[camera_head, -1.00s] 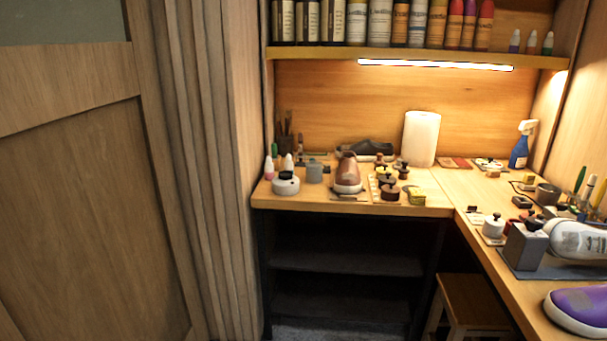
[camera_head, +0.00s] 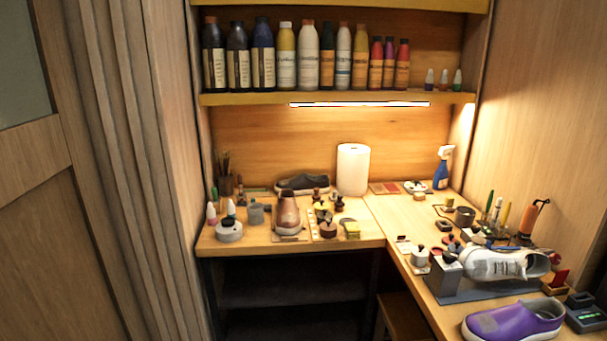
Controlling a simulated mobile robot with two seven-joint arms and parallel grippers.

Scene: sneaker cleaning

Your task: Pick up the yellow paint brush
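A thin yellow handle (camera_head: 505,216) stands upright among other tools at the right of the workbench, beside a green handle (camera_head: 489,202) and a white one (camera_head: 497,209). It is too small to tell for sure that it is a paint brush; its lower end is hidden behind the white sneaker (camera_head: 495,264) and the clutter there. A dark cup of brushes (camera_head: 226,182) stands at the bench's back left corner, with no clear yellow one. Neither of my grippers is in view.
The L-shaped wooden workbench (camera_head: 400,213) holds a brown shoe (camera_head: 287,213), a paper towel roll (camera_head: 353,169), a blue spray bottle (camera_head: 443,168) and a purple shoe (camera_head: 514,321). An orange bottle (camera_head: 530,220) stands near the right wall. A stool (camera_head: 402,318) is under the bench.

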